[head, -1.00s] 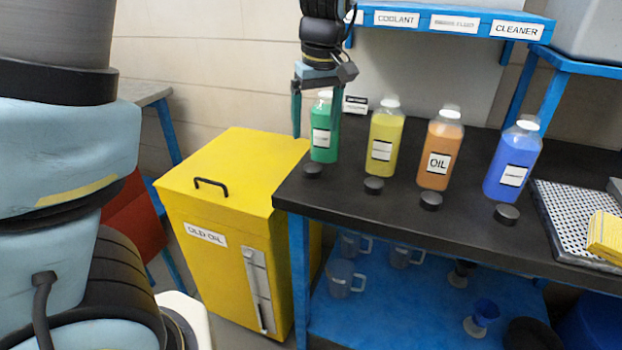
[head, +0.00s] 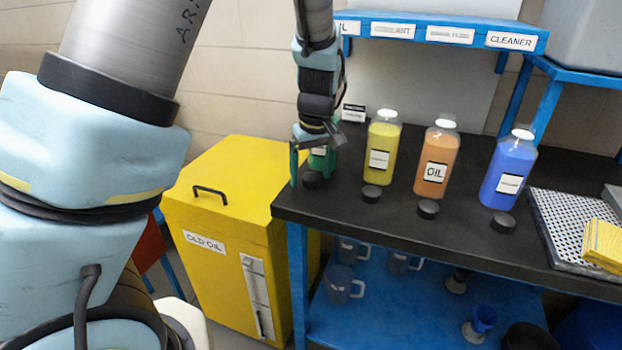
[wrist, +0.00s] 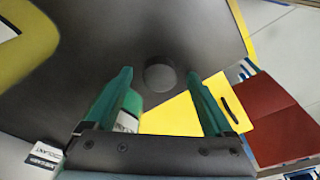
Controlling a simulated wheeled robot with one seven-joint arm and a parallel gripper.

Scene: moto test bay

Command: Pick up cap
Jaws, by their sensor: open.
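Several black caps lie on the dark bench top, one in front of each bottle. The leftmost cap (head: 313,179) lies in front of the green bottle (head: 322,160), which is partly hidden behind my gripper. My gripper (head: 313,160) is open and points down above the bench's left end, over this cap. In the wrist view a round dark cap (wrist: 160,77) lies between and beyond the two green fingertips of my gripper (wrist: 160,76), with nothing held. Other caps lie before the yellow (head: 372,193), orange (head: 428,208) and blue (head: 503,222) bottles.
The yellow bottle (head: 383,147), orange bottle (head: 437,160) and blue bottle (head: 508,172) stand in a row. A yellow old-oil bin (head: 215,275) stands left of the bench. A perforated tray (head: 570,225) is at right. A blue labelled shelf (head: 420,18) hangs behind.

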